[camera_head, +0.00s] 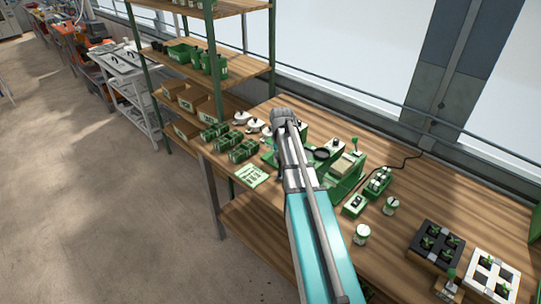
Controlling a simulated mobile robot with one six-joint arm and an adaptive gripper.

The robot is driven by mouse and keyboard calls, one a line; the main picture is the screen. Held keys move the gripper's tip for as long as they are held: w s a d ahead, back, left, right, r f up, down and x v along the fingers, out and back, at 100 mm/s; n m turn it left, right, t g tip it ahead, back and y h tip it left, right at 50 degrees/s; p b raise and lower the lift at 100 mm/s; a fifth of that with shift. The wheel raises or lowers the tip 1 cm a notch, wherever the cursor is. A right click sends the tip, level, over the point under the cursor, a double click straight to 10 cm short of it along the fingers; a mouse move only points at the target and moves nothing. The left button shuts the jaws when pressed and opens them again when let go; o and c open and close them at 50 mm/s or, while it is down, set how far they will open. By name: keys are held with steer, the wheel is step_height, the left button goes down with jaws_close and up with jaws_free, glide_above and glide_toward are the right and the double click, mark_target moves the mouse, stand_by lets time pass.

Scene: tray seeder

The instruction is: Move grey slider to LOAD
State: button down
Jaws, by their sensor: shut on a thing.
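The tray seeder (347,183) is a green machine on the wooden bench, partly behind my arm. It has a pale box top and a black round part (321,154) at its left. A grey slider and a LOAD mark cannot be made out; my arm covers part of the machine. My arm reaches from the bottom of the view up to a grey joint over the bench. My gripper does not show; it is hidden behind or below the arm.
Green seedling packs (243,150) and a label sheet (252,175) lie left of the arm. A small switch box (354,205), jars (361,234), a black plant tray (437,234) and a white tray (494,270) stand right. Green-posted shelving (215,75) rises behind left.

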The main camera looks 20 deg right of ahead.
steer(key=shift+d, duration=0.1)
steer(key=shift+c, duration=2.2)
jaws_free()
steer(key=shift+r, duration=0.1)
